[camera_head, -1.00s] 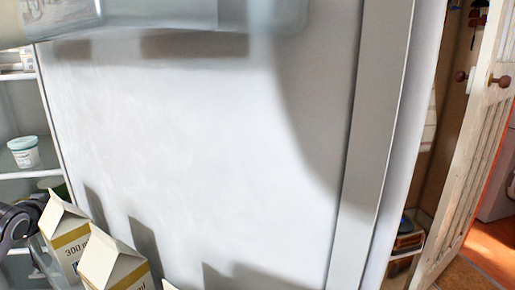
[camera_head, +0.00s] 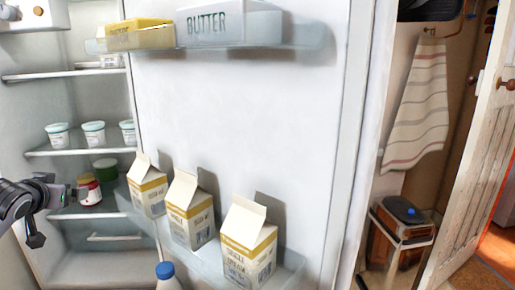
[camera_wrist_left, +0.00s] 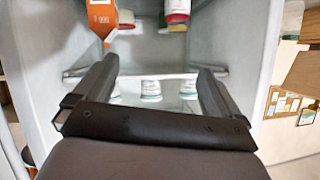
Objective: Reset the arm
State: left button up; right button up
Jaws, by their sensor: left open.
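My left arm comes in from the left in the head view, with my left gripper (camera_head: 68,194) in front of the open fridge's lower left shelves. In the left wrist view the gripper (camera_wrist_left: 155,72) shows two dark fingers spread wide with nothing between them. A jar with a red band (camera_head: 90,190) stands on a shelf just beyond the gripper. My right gripper is not in view.
The open fridge door (camera_head: 240,130) holds several cream cartons (camera_head: 190,215), a blue-capped bottle (camera_head: 167,275) and a butter box (camera_head: 225,24). White tubs (camera_head: 93,134) stand on a shelf. An orange container (camera_wrist_left: 101,18) shows in the wrist view. A wooden door (camera_head: 480,170) is at right.

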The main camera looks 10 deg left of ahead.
pick_arm(q)
jog(key=s+d+f+m+h, duration=0.1)
jog(key=s+d+f+m, duration=0.2)
jog(key=f, duration=0.4)
jog(key=s+d+f+m+h, duration=0.1)
jog(key=s+d+f+m, duration=0.15)
jog(key=f, duration=0.45)
jog(key=s+d+f+m+h, duration=0.1)
jog(key=s+d+f+m, duration=0.2)
jog(key=f, duration=0.4)
jog(key=s+d+f+m+g+h, duration=0.2)
jog(key=s+d+f+m+h, duration=0.3)
jog(key=s+d+f, duration=0.7)
jog(key=s+d+f+n, duration=0.1)
jog(key=s+d+n, duration=0.1)
jog(key=d+n, duration=0.2)
jog(key=s+d+f+n, duration=0.1)
jog(key=d+n, duration=0.3)
jog(key=d, duration=0.7)
jog(key=shift+s+t, duration=0.3)
jog(key=shift+s, duration=0.2)
jog(key=shift+d, duration=0.3)
jog(key=shift+c, duration=0.9)
jog(key=shift+a+r+p, duration=0.1)
jog(key=shift+r+p, duration=0.25)
jog(key=c, duration=0.9)
jog(key=shift+o, duration=0.2)
jog(key=shift+f, duration=0.1)
